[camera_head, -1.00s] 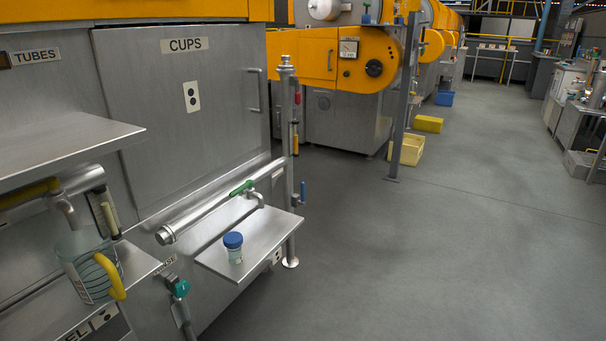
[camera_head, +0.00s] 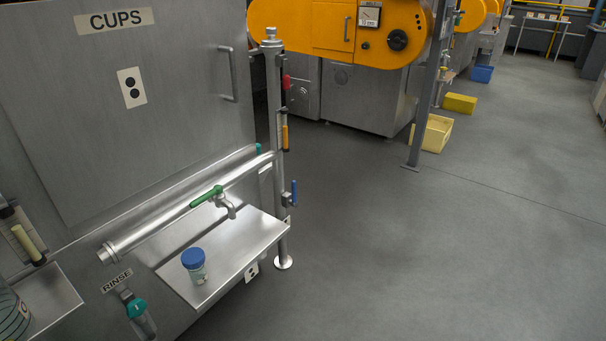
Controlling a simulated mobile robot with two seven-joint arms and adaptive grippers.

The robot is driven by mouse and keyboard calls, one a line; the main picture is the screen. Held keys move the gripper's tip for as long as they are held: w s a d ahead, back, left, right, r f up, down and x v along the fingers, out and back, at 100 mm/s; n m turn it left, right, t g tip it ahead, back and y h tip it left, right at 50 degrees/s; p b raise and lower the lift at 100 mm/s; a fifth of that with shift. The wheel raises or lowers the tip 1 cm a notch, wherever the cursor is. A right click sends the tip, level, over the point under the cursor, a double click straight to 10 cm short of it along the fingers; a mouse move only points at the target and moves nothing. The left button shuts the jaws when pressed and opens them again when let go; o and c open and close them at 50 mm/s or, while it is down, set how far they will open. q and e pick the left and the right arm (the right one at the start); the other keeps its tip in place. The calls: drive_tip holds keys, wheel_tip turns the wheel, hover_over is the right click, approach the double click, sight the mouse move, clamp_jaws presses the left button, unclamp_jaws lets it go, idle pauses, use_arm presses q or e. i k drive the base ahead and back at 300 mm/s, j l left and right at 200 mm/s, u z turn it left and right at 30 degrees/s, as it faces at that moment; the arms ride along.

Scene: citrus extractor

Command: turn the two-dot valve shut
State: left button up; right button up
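A second small plate with dark dots (camera_head: 252,271) sits under the right part of the metal shelf. A tap with a green lever (camera_head: 207,196) is on the slanted steel pipe (camera_head: 160,222) above the shelf; the lever lies roughly along the pipe. A blue lever (camera_head: 294,192) stands upright on the vertical post. A teal-handled valve (camera_head: 137,309) is below the RINSE label. I cannot tell for certain which valve the dots mark. Neither of my grippers is in view.
A blue-lidded jar (camera_head: 194,266) stands on the metal shelf (camera_head: 245,250). The vertical steel post (camera_head: 273,150) rises at the shelf's right end. A striped jug (camera_head: 12,315) is cut off at lower left. Yellow bins (camera_head: 434,133) lie farther back. The floor at right is clear.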

sight(294, 203)
drive_tip(key=i+l+u, duration=0.15)
drive_tip(key=i+l, duration=0.8)
drive_tip(key=l, duration=0.05)
